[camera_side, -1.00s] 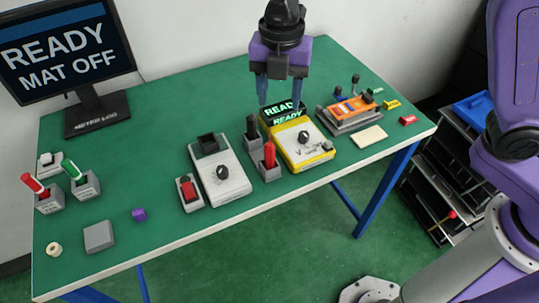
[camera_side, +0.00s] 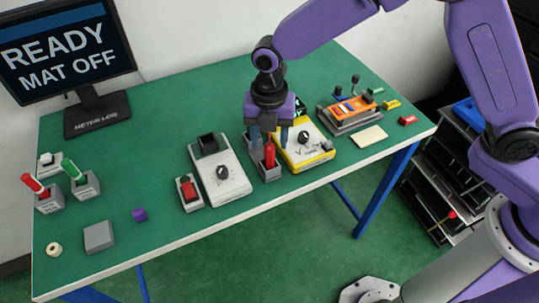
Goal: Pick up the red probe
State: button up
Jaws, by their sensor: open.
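The red probe (camera_side: 269,157) stands upright in the front slot of a grey holder (camera_side: 268,175), between the white and yellow meters. My gripper (camera_side: 268,144) is open and points down at the probe. In this view its two fingers are on either side of the probe's upper end. I cannot tell whether either finger touches it. The black probe in the rear slot is mostly hidden behind my gripper.
The yellow meter (camera_side: 318,155) is close on the right, partly covered by a finger. The white meter (camera_side: 232,184) and a red switch box (camera_side: 189,190) are on the left. An orange device (camera_side: 352,108) is farther right.

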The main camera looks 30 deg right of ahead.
aim_at(269, 154)
jog(key=shift+s+f, duration=0.15)
jog(key=shift+f, duration=2.6)
grip_shut()
